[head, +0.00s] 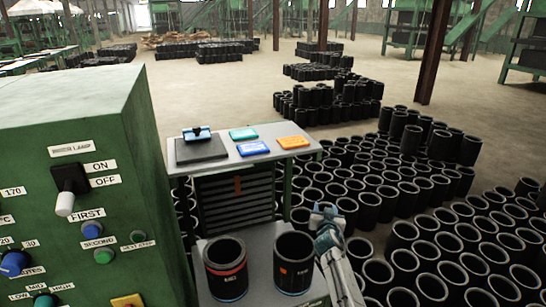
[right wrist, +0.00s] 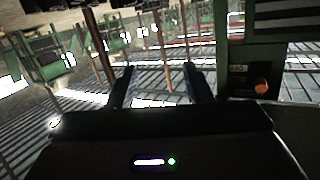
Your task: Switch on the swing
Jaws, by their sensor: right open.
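A green control cabinet (head: 150,130) fills the left of the head view. On its face is a black switch (head: 70,178) with a white-tipped lever (head: 65,204) hanging down. Labels ON and OFF sit to its right, and a small plate above it is hard to read. I cannot tell which knob or switch belongs to the swing. Below are a blue button (head: 92,230), a green button (head: 103,256) and a blue knob (head: 14,263). My right gripper (head: 328,210) is open and empty, right of the cabinet and well apart from it. My left gripper is not in view.
Two black sleeves (head: 226,268) (head: 293,262) stand on a grey surface beside the cabinet. A small table (head: 222,160) behind holds coloured boxes. Many black sleeves (head: 435,240) cover the floor at right. The right wrist view shows a green box with an orange button (right wrist: 260,87).

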